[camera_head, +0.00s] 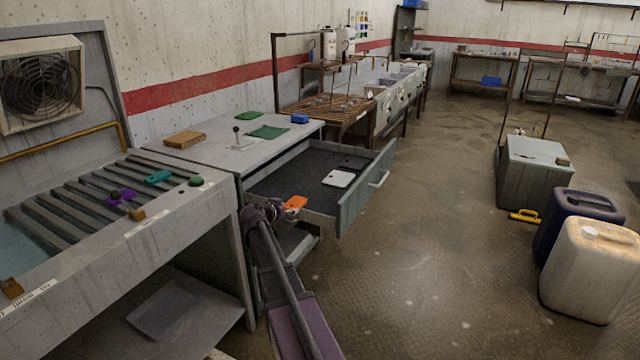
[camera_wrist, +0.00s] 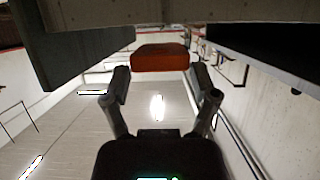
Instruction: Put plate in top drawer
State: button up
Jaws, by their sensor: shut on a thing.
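My gripper (camera_head: 279,208) is shut on a small flat orange plate (camera_head: 295,202). In the wrist view the orange plate (camera_wrist: 160,57) sits between the two fingertips (camera_wrist: 160,76). The top drawer (camera_head: 366,190) is pulled out from the grey cabinet and its dark floor shows. My gripper and the orange plate are at the drawer's near side; I cannot tell whether they are above its rim or outside it. A white plate (camera_head: 339,179) and a black flat piece (camera_head: 354,164) lie inside the drawer.
A slatted bench (camera_head: 90,220) stands at left. Jerrycans (camera_head: 590,270) stand at right. The floor between is clear.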

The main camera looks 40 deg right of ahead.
jog(key=shift+d, duration=0.1)
jog(key=b, duration=0.1)
send_over(307, 208)
jog(key=shift+w+d+f, duration=0.2)
jog(key=shift+w+f, duration=0.15)
jog(key=shift+f, duration=0.4)
jog(key=shift+b, duration=0.3)
jog(key=shift+f+b, duration=1.7)
jog(key=shift+f, duration=0.05)
jog(key=shift+f, duration=0.2)
jog(key=shift+s+a+f+b, duration=0.15)
jog(key=shift+s+f+b, duration=0.1)
jog(key=shift+b, duration=0.4)
